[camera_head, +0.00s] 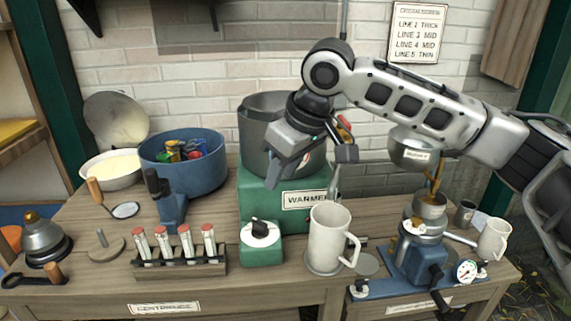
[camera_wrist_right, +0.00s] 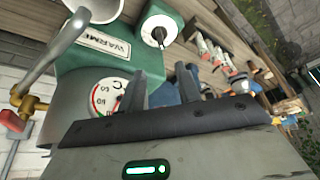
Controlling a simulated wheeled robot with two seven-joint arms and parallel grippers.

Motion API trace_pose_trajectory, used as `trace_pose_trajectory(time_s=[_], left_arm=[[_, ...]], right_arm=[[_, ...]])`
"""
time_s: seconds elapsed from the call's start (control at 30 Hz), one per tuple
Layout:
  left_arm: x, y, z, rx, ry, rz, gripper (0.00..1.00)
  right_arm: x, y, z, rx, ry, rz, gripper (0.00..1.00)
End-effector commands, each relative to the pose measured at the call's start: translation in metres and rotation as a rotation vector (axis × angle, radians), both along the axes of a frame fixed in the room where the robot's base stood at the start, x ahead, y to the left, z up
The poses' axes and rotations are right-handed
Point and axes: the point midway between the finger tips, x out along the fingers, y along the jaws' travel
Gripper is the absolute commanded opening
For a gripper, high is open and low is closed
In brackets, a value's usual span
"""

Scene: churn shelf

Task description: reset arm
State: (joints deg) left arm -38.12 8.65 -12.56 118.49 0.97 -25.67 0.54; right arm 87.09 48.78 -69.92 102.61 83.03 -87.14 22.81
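My right arm reaches in from the right in the head view, high over the table. Its gripper (camera_head: 308,168) hangs in front of the large grey pot (camera_head: 262,115) on the green warmer (camera_head: 262,192). The two fingers are apart, with nothing seen between them. I cannot tell whether the gripper touches the pot. In the right wrist view both fingers (camera_wrist_right: 162,90) stand apart, with the warmer (camera_wrist_right: 95,45) and a round dial (camera_wrist_right: 107,97) beyond them. My left gripper is not in view.
A white mug (camera_head: 327,238) stands in front of the warmer. A rack of red-capped tubes (camera_head: 180,262) and a blue tub (camera_head: 182,165) lie left. A blue device with a gauge (camera_head: 420,262) and a hanging metal bowl (camera_head: 412,150) are right, near my forearm.

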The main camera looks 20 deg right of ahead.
Motion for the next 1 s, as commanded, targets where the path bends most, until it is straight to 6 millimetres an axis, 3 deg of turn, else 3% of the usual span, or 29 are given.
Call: trace_pose_trajectory(time_s=[0.2,0.67,0.77,1.0], left_arm=[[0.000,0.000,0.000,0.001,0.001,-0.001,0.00],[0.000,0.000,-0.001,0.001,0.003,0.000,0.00],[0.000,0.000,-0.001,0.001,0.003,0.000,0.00],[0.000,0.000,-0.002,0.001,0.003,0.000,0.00]], right_arm=[[-0.004,-0.002,0.011,0.000,0.001,0.000,0.34],[-0.005,-0.001,0.009,-0.001,0.002,0.004,0.34],[-0.008,0.009,-0.006,-0.008,0.006,0.037,0.34],[-0.037,0.069,-0.090,0.007,-0.012,0.220,0.34]])
